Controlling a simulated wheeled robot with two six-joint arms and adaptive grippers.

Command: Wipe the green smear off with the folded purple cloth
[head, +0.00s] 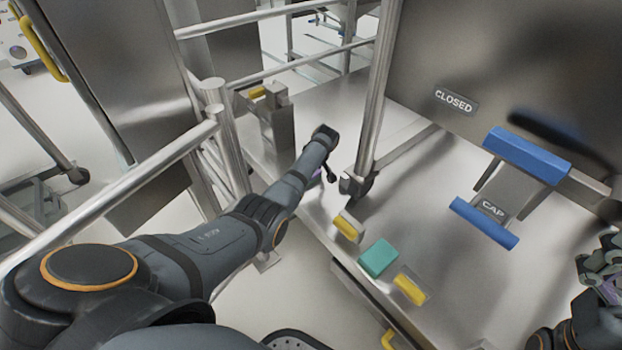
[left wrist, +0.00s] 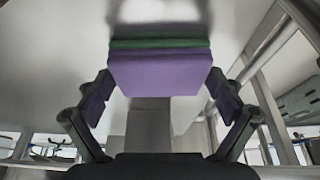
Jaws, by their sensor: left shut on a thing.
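My left gripper (head: 321,172) reaches over the steel surface beside an upright post, mostly hidden behind my own wrist. In the left wrist view it (left wrist: 160,105) is shut on the folded purple cloth (left wrist: 160,74), a thick flat block between the fingers. A dark green band (left wrist: 160,43) lies along the cloth's far edge; I cannot tell whether it is part of the cloth or the smear. No green smear is clear there. My right gripper (head: 600,275) is at the right edge, partly cut off.
A teal block (head: 378,258) lies near the steel table's (head: 330,215) front edge, between two yellow pieces (head: 347,228) (head: 410,290). Metal rails (head: 215,140) flank my left arm. A blue-handled part marked CAP (head: 493,208) stands at right, below a panel marked CLOSED (head: 454,101).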

